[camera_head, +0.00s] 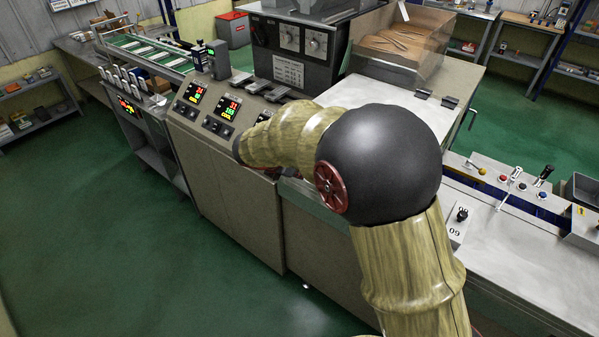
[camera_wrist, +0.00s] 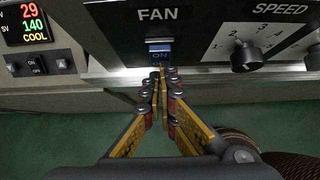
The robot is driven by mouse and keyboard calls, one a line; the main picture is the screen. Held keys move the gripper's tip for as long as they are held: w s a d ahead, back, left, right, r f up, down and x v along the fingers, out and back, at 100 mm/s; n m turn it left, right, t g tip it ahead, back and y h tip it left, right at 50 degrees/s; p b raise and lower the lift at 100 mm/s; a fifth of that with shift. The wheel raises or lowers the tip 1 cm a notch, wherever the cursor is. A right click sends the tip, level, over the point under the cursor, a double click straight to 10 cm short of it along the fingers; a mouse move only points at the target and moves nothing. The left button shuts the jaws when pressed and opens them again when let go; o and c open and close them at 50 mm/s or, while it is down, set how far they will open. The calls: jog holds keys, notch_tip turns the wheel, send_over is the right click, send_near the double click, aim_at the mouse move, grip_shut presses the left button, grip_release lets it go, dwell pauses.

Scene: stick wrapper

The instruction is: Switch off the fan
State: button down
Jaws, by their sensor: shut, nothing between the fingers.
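The fan switch (camera_wrist: 159,48) is a small blue rocker under the white word FAN on a dark panel (camera_wrist: 115,30) in the wrist view. Its blue face reads ON. My gripper (camera_wrist: 161,72) is shut and empty, with its fingertips just below the switch and very close to it. The fingertips overlap the lower edge of the switch in the picture, and I cannot tell whether they touch it. In the head view my arm covers the fan switch, and the fingers cannot be made out clearly.
A SPEED knob (camera_wrist: 246,56) with numbers sits right of the switch. A lit display (camera_wrist: 26,24) reading 29, 140 and COOL is at the left, with small ON/OFF buttons below. In the head view, the machine's control panel (camera_head: 175,118) lies beyond my arm; green floor (camera_head: 110,230) is open at left.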

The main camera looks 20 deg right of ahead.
notch_tip(320, 180, up, 2)
jog(key=shift+d+p, duration=0.15)
jog(key=shift+p, duration=0.7)
jog(key=shift+f, duration=0.1)
